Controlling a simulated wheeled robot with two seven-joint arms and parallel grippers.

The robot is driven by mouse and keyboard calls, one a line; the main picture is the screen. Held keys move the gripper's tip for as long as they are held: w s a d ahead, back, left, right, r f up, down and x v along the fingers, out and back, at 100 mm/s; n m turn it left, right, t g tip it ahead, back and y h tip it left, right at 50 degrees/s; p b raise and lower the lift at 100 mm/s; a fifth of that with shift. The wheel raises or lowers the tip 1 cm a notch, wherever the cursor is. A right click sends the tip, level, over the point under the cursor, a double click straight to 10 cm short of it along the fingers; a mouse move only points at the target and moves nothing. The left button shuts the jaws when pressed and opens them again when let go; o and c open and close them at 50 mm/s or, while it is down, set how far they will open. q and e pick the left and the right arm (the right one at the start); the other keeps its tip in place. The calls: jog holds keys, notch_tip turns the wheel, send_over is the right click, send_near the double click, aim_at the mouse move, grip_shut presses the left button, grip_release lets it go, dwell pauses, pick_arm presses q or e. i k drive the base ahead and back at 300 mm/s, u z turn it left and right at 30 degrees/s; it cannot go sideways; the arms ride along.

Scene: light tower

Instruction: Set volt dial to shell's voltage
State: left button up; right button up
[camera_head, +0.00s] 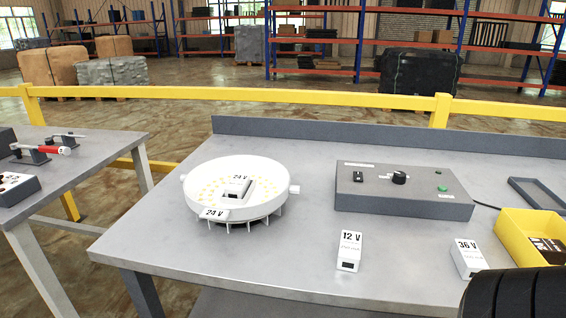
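A white round light shell (238,190) stands on the grey table at centre left. A white tag on its front rim (214,214) reads 24 V, and a block seated in its middle (237,187) also reads 24 V. A grey control box (402,190) stands to its right. The box has a black volt dial (399,178) on top, with markings too small to read. Neither of my grippers is in view.
A 12 V block (349,252) and a 36 V block (467,258) stand at the front of the table. A yellow bin (513,240) and a dark grey tray (538,194) are at the right. A black ribbed shape fills the bottom right corner. A second table is at left.

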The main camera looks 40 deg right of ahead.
aim_at(399, 178)
jog(key=u, duration=0.7)
jog(key=k, duration=1.05)
jog(key=z, duration=1.4)
